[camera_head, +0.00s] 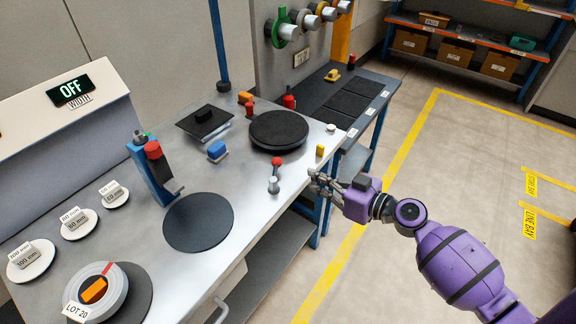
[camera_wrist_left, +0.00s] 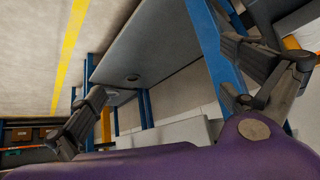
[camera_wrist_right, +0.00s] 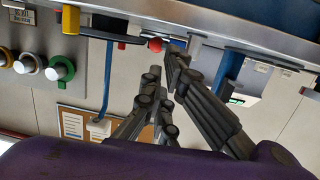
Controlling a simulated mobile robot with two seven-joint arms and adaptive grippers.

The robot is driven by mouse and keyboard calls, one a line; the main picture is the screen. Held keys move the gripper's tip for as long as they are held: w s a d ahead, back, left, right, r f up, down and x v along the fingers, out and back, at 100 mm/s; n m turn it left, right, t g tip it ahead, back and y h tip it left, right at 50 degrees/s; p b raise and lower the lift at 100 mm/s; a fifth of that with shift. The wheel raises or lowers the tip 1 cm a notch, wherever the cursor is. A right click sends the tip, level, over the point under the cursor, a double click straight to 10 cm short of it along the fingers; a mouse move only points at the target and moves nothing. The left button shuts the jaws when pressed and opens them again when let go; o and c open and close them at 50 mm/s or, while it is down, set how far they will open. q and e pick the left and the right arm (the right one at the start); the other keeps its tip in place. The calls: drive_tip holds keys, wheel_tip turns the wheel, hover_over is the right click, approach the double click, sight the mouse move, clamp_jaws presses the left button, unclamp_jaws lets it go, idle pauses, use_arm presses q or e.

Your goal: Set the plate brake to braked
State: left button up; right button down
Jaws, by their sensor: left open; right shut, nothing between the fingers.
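A small lever with a red ball knob (camera_head: 277,161) on a grey post (camera_head: 273,186) stands near the bench's front edge, between two black round plates, the thick plate (camera_head: 278,130) and the flat plate (camera_head: 198,222). It looks like the plate brake; I cannot read its setting. My right gripper (camera_head: 316,183) is shut and empty, just right of the lever, apart from it in the head view. In the right wrist view, a red ball (camera_wrist_right: 155,44) shows by the shut fingertips (camera_wrist_right: 163,72). My left gripper (camera_wrist_left: 175,95) is open and empty in the left wrist view, outside the head view.
A yellow block (camera_head: 320,150) and a white button (camera_head: 331,128) sit at the bench edge near my right gripper. The floor at right is clear.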

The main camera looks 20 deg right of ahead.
sight(280, 165)
drive_tip(key=p+x, duration=0.2)
drive_tip(key=x, duration=0.7)
drive_tip(key=shift+w+a+r, duration=0.1)
drive_tip(key=shift+w+a, duration=0.05)
drive_tip(key=shift+w, duration=0.2)
drive_tip(key=shift+w+a+f, duration=0.2)
drive_tip(key=shift+w, duration=0.15)
use_arm(q)
drive_tip(key=shift+w+d+r, duration=0.15)
drive_tip(key=shift+w+r, duration=0.05)
drive_tip(key=shift+r, duration=0.4)
drive_tip(key=shift+w+d+r, duration=0.1)
drive_tip(key=shift+w+r, duration=0.1)
drive_tip(key=shift+r, duration=0.4)
drive_tip(key=shift+w, duration=0.15)
use_arm(e)
drive_tip(key=shift+f, duration=0.1)
